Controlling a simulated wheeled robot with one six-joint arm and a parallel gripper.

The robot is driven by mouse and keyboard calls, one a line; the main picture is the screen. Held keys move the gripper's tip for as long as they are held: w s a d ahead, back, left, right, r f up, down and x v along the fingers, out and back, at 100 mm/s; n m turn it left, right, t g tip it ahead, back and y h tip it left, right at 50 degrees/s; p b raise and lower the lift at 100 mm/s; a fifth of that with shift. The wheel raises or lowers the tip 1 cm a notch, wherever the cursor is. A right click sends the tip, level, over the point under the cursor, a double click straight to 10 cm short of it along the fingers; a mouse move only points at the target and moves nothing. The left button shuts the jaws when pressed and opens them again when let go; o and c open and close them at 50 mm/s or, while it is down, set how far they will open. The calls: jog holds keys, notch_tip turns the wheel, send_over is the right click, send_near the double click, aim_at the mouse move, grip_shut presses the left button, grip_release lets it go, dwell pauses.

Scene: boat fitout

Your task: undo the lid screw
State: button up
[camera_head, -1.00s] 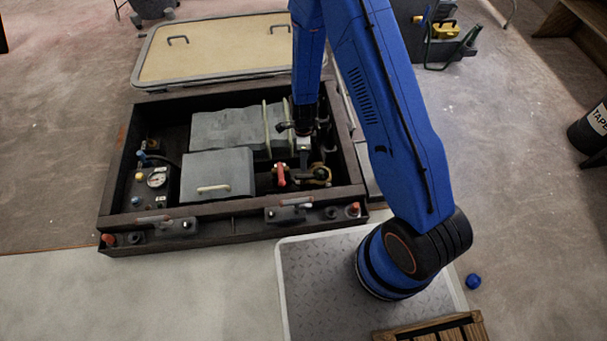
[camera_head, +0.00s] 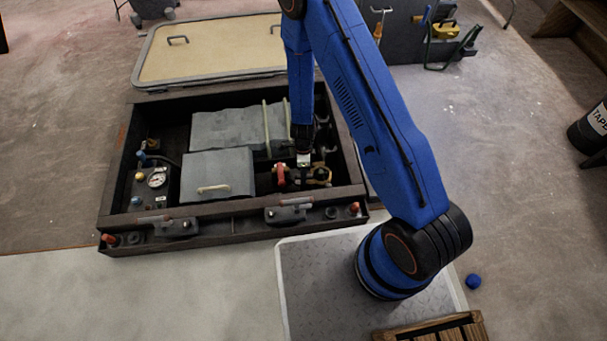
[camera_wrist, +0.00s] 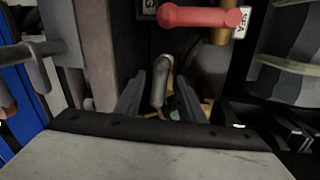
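My gripper (camera_head: 304,160) points down into the right part of the open dark engine bay. In the wrist view its two dark fingers (camera_wrist: 160,102) stand apart, one on each side of a grey rounded handle (camera_wrist: 160,82), which looks like the lid screw's bar. Small gaps seem to show between the handle and the fingers. Brass (camera_wrist: 205,106) shows partly below the fingers, mostly hidden. In the head view the brass fitting (camera_head: 322,175) is just right of my gripper, and the screw itself cannot be made out there.
A red lever (camera_head: 280,175) is just left of my gripper; it crosses the top of the wrist view (camera_wrist: 200,17) by an "SEA" label. The bay's dark rim (camera_head: 235,221) surrounds everything. A tan hatch panel (camera_head: 215,50) lies behind.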

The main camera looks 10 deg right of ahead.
grip_shut()
jog(key=shift+n, duration=0.8)
grip_release()
jog(key=shift+r, duration=0.1)
